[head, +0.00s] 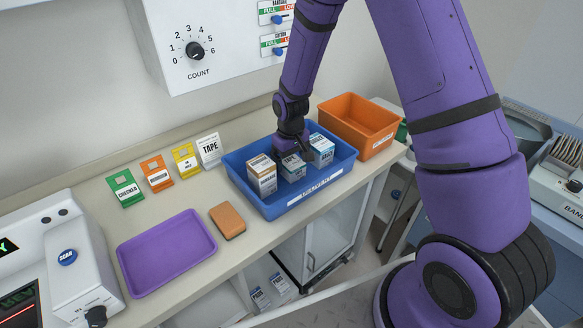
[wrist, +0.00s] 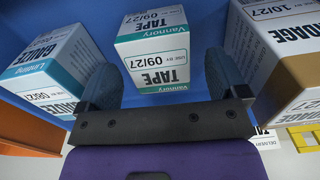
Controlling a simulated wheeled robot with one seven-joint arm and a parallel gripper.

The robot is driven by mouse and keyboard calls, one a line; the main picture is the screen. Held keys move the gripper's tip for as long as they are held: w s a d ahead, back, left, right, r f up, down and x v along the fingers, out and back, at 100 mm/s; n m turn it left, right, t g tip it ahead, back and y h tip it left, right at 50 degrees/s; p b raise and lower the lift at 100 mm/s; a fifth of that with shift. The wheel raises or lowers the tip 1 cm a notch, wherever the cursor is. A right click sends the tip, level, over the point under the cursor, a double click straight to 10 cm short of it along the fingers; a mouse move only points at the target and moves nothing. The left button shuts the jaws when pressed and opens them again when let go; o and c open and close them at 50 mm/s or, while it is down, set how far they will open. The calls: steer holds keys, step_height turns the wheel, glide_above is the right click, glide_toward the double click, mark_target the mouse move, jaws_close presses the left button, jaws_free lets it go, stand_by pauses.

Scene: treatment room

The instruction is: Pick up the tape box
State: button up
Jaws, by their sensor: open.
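The tape box (head: 292,172) is a white carton with a teal band, standing between two other cartons in the blue tray (head: 268,214). In the wrist view the tape box (wrist: 152,48) shows "TAPE" and "09/27" on its faces. My gripper (head: 294,152) points down over the tape box and partly hides it in the head view. In the wrist view my gripper (wrist: 160,75) is open, with one dark finger on either side of the tape box's near end. I cannot tell whether the fingers touch it.
A bandage box (head: 262,176) stands left of the tape box and a gauze box (head: 321,150) right of it, both close. An orange bin (head: 360,125) is beyond the tray. A purple tray (head: 165,252), a brown block (head: 227,220) and several label cards share the counter.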

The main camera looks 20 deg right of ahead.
mark_target(291, 161)
steer(key=shift+s+d+f, duration=0.1)
steer(key=shift+s+f, duration=0.05)
steer(key=shift+f, duration=1.55)
steer(key=c, duration=1)
steer(key=shift+c, duration=0.2)
steer(key=shift+r, duration=0.15)
